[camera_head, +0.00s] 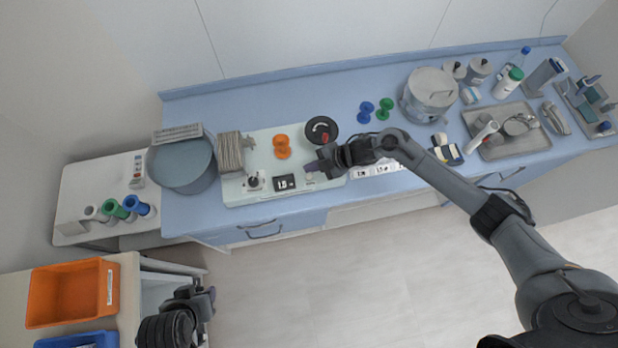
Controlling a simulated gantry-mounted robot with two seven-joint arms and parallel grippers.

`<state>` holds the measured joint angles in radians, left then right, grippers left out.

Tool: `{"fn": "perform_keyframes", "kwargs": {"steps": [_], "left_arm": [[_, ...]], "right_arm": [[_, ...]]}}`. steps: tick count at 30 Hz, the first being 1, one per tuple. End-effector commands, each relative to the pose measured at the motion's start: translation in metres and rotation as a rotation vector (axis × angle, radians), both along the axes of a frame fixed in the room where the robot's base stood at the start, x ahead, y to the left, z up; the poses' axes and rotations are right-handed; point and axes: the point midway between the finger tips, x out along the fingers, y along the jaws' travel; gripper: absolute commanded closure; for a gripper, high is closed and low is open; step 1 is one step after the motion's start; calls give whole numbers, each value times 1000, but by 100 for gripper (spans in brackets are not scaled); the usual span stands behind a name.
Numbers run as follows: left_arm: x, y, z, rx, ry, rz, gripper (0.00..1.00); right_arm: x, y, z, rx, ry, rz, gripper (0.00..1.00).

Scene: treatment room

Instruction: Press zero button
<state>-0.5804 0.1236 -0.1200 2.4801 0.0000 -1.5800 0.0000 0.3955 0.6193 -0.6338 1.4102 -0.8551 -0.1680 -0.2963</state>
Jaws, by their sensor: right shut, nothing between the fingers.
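A white panel (236,190) lies on the blue counter, with a small dark display (285,183) showing digits near its front edge. Small markings show just right of the display; I cannot tell which one is the zero button. My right gripper (314,166) is shut and empty, its fingertips over the right part of the panel, up and right of the display. I cannot tell whether it touches the panel. My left gripper (209,301) is at the lower left, away from the panel, and whether it is open is unclear.
On the panel are a ribbed grey block (231,153), an orange spool (282,146), a black round dish (321,130) and a small knob (254,181). A grey pot (182,163) stands left. A steel tray (510,133) is at the right. An orange bin (72,292) is lower left.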

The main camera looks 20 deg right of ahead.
Motion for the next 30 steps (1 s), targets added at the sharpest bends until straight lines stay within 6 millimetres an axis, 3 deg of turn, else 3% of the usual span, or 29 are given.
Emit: {"fn": "perform_keyframes", "kwargs": {"steps": [1, 9, 30], "left_arm": [[0, 0, -12, 2, 0, -2, 57], [0, 1, -31, 3, 1, -2, 57], [0, -2, -32, -10, -1, 6, 57]], "right_arm": [[0, 0, -13, 1, 1, 0, 100], [0, 0, -36, 0, 1, -1, 100], [0, 0, -39, 0, 0, 0, 100]]}}
